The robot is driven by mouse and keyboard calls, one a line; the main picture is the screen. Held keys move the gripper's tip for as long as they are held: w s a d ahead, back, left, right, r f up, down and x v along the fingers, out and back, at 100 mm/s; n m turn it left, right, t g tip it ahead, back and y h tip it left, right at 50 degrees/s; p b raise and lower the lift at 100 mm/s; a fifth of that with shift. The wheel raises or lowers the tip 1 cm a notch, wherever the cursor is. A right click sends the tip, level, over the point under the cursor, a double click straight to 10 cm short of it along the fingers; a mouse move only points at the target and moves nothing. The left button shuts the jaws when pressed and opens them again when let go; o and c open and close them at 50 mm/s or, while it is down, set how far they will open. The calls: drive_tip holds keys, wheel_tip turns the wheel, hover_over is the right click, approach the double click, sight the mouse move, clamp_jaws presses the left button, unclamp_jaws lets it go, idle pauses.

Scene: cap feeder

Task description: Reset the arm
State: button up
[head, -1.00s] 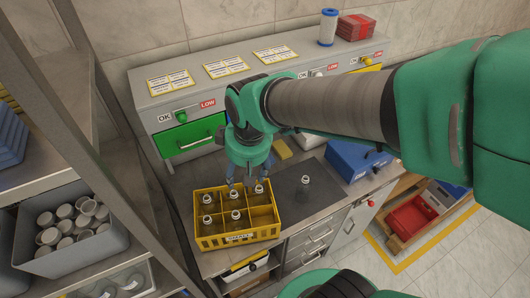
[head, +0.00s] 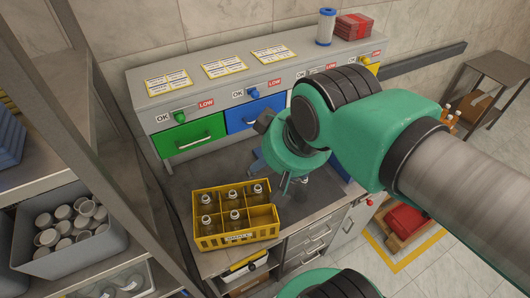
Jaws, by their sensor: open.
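My arm comes in from the right, and its green wrist hangs over the counter behind and right of the yellow crate (head: 238,238). My gripper (head: 272,180) is below the wrist, mostly hidden by it; a grey-blue finger shows at its left. It is open, apart from the bottles, with nothing seen in it. The crate holds several clear bottles, such as one at its back right (head: 258,193). Its front right compartment looks empty. Another bottle (head: 304,180) on the dark mat is partly hidden by the wrist.
A feeder cabinet (head: 160,90) with a green drawer (head: 188,135) and a blue drawer (head: 250,114) stands behind the counter. A metal rack and a grey bin (head: 70,262) of cups are at left. A red box (head: 405,220) is on the floor at right.

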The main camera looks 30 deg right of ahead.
drive_tip(key=shift+f, duration=0.15)
wheel_tip(320, 180, down, 10)
drive_tip(key=b, duration=1)
